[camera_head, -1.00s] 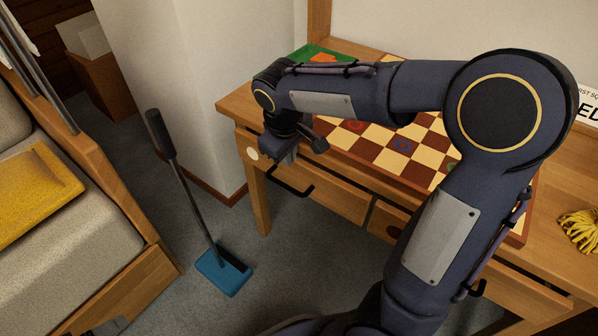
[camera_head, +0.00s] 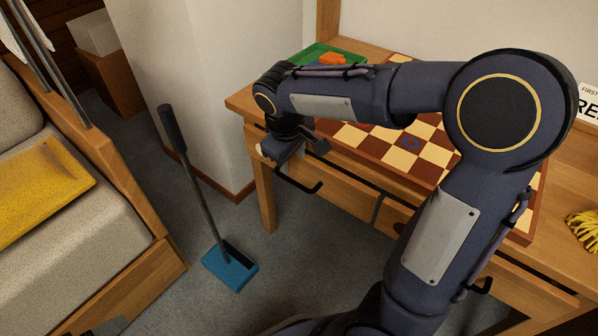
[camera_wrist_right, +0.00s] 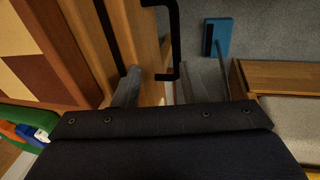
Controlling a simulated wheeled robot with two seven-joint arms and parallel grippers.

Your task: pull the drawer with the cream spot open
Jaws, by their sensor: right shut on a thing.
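The drawer with the cream spot (camera_head: 345,203) is at the left end of the wooden desk. Its cream spot is mostly covered by my right gripper (camera_head: 284,153). A black bar handle (camera_head: 304,187) stands out from the drawer front, just right of and below the gripper. In the right wrist view the gripper (camera_wrist_right: 158,88) points down, its fingers on either side of the drawer front (camera_wrist_right: 151,58), with the handle's near end (camera_wrist_right: 174,60) between them. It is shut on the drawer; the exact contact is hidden. How far open the drawer stands cannot be told.
A checkered board (camera_head: 395,150) and a green tray (camera_head: 325,54) lie on the desk. A blue-headed broom (camera_head: 230,266) stands on the carpet left of the desk. A couch with a yellow cushion (camera_head: 40,190) is farther left. Carpet is clear between broom and desk.

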